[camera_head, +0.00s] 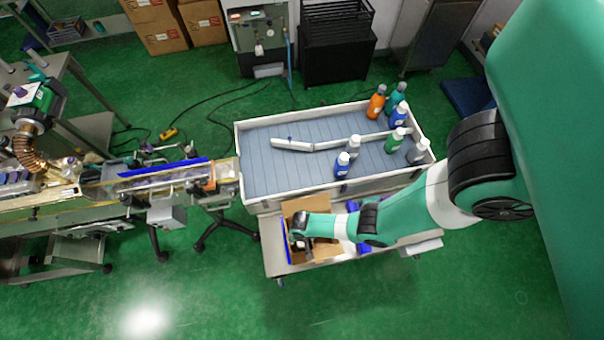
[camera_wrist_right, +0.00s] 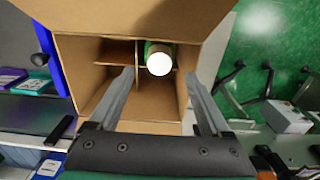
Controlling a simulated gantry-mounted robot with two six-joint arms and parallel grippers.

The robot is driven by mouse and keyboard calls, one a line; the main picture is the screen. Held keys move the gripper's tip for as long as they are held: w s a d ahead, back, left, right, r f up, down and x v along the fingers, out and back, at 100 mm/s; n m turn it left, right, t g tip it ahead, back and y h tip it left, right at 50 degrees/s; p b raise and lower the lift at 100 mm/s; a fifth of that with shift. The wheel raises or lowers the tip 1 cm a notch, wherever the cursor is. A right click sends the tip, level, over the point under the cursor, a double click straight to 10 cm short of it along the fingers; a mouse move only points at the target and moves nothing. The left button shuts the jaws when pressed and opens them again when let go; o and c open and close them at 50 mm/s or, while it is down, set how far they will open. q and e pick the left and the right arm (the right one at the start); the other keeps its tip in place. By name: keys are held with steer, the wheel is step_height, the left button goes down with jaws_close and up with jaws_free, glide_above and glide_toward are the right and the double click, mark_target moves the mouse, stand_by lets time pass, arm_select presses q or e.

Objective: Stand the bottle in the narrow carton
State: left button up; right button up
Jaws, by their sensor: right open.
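A brown cardboard carton (camera_head: 325,249) with raised flaps stands on a low shelf in front of the grey tray table. In the right wrist view the open carton (camera_wrist_right: 87,58) has cardboard dividers. A bottle with a round white cap (camera_wrist_right: 159,62) and a bit of green body stands in a far compartment, seen from above. My right gripper (camera_wrist_right: 159,74) is open, its two fingers apart on either side of the cap in the picture; contact cannot be told. In the head view my right gripper (camera_head: 302,242) is over the carton and partly hides it. My left gripper is not in view.
The grey tray table (camera_head: 262,150) holds several bottles, including an orange one (camera_head: 376,103) and a blue one (camera_head: 342,166), plus a white guide rail (camera_head: 291,144). A conveyor (camera_head: 130,184) runs at left. Green floor is clear in front.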

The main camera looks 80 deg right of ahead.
steer(key=shift+r, duration=0.7)
steer(key=shift+f, duration=0.1)
